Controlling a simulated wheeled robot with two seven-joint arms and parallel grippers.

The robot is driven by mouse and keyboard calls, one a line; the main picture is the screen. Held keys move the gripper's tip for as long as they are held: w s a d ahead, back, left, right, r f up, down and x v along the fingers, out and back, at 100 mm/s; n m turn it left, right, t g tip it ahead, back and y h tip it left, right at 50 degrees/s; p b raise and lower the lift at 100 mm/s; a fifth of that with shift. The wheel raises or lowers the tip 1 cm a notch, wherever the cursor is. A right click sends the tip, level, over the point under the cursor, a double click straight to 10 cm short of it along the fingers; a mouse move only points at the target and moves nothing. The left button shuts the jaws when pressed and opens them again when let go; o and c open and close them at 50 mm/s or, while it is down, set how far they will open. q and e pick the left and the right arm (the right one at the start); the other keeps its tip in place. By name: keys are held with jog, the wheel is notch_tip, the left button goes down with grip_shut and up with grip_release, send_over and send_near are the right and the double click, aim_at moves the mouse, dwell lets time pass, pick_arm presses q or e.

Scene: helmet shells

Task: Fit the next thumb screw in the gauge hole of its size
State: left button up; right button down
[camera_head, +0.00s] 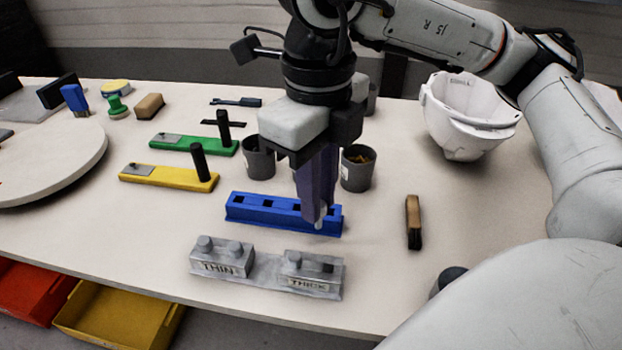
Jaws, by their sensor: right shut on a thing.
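My right gripper (317,213) points down over the right end of the blue block (240,212). Its fingers are shut on a small pale piece (320,224), likely a thumb screw, mostly hidden between the fingertips. The blue block has a row of dark square openings, and the fingers cover its right part. In front stands a grey gauge (265,271) with a THIN block (222,262) on the left and a THICK block (311,279) on the right. Round grey knobs stand on the THIN block, and one on the THICK block beside a dark spot. My left gripper is out of view.
Green (170,145) and yellow (160,177) bars with black posts lie left. Dark cups (259,160) (357,172) stand behind the blue block. A brown-topped brush (413,222) lies right; a white helmet shell (462,120) stands behind. The tabletop between gauge and brush is clear.

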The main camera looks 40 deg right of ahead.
jog(key=shift+s+a+f+b, duration=0.2)
jog(key=shift+s+f+b, duration=0.15)
jog(key=shift+s, duration=0.3)
jog(key=shift+s+a+f+b, duration=0.25)
jog(key=shift+s+f, duration=0.15)
jog(key=shift+s, duration=0.25)
jog(key=shift+s+a+f+b, duration=0.25)
jog(key=shift+s+f, duration=0.1)
jog(key=shift+s, duration=0.3)
jog(key=shift+f, duration=0.2)
jog(key=shift+f+b, duration=0.45)
jog(key=shift+b, duration=0.25)
jog(key=shift+d+f+b, duration=0.1)
jog(key=shift+f+b, duration=0.3)
jog(key=shift+b, duration=0.15)
jog(key=shift+f+b, duration=0.6)
jog(key=shift+f+b, duration=1.2)
jog(key=shift+b, duration=0.05)
dwell(0.5)
